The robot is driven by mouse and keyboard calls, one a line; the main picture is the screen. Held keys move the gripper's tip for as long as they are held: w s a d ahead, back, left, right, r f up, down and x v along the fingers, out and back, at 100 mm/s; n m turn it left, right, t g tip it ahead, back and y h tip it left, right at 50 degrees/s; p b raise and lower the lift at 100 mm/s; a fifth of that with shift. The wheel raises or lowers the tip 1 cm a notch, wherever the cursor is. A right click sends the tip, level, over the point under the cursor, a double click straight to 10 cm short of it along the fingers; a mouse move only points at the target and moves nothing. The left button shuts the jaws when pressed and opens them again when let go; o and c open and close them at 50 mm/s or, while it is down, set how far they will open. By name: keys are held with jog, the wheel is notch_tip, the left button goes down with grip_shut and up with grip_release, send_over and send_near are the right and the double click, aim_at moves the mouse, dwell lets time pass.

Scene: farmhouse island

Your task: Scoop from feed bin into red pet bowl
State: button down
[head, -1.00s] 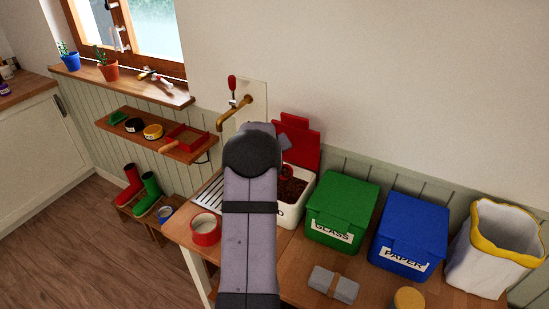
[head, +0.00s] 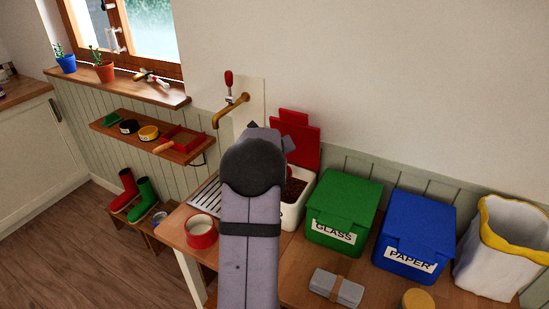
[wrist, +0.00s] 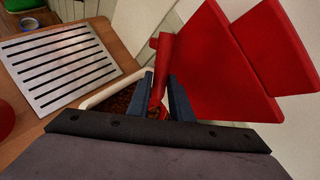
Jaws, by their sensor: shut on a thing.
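The feed bin (head: 291,216) is a white box with its red lid (head: 307,150) open, partly hidden behind my arm in the head view. Brown feed (head: 296,188) shows inside. In the wrist view my gripper (wrist: 159,88) is shut on the red handle of the scoop (wrist: 162,60), which stands steeply between the dark fingers above the bin. The scoop's lower end is hidden, so I cannot tell what it holds. The red pet bowl (head: 201,232), pale inside, stands on the worktop left of my arm. Its edge shows at the wrist view's left border (wrist: 5,116).
A slotted metal drainer (wrist: 62,66) lies beside the bin, with a brass tap (head: 231,110) above. A green GLASS bin (head: 343,205), blue PAPER bin (head: 415,230) and white-and-yellow sack (head: 497,262) stand right. A grey strapped block (head: 336,288) lies in front.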

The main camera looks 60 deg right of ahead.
jog(key=shift+s+a+f+m+t+h+b, duration=0.15)
jog(key=shift+s+f+m+t+h+b, duration=0.2)
jog(key=shift+b, duration=2)
jog(key=shift+s+a+m+t+h+b, duration=0.15)
jog(key=shift+s+t+b, duration=0.3)
jog(key=shift+b, duration=1.9)
jog(key=f+b, duration=0.2)
jog(key=b, duration=0.1)
jog(key=s+f+b, duration=0.1)
jog(key=f+b, duration=0.1)
jog(key=f, duration=0.1)
jog(key=f+b, duration=0.3)
jog(key=shift+s+a+b, duration=0.25)
jog(key=shift+a+b, duration=0.1)
jog(key=shift+a, duration=0.05)
jog(key=shift+s+a+f+b, duration=0.2)
jog(key=shift+s+f+b, duration=0.2)
jog(key=shift+s+b, duration=0.15)
jog(key=shift+r, duration=0.15)
jog(key=shift+s+r+p, duration=0.1)
jog(key=shift+r+p, duration=3.2)
jog(key=shift+r, duration=0.05)
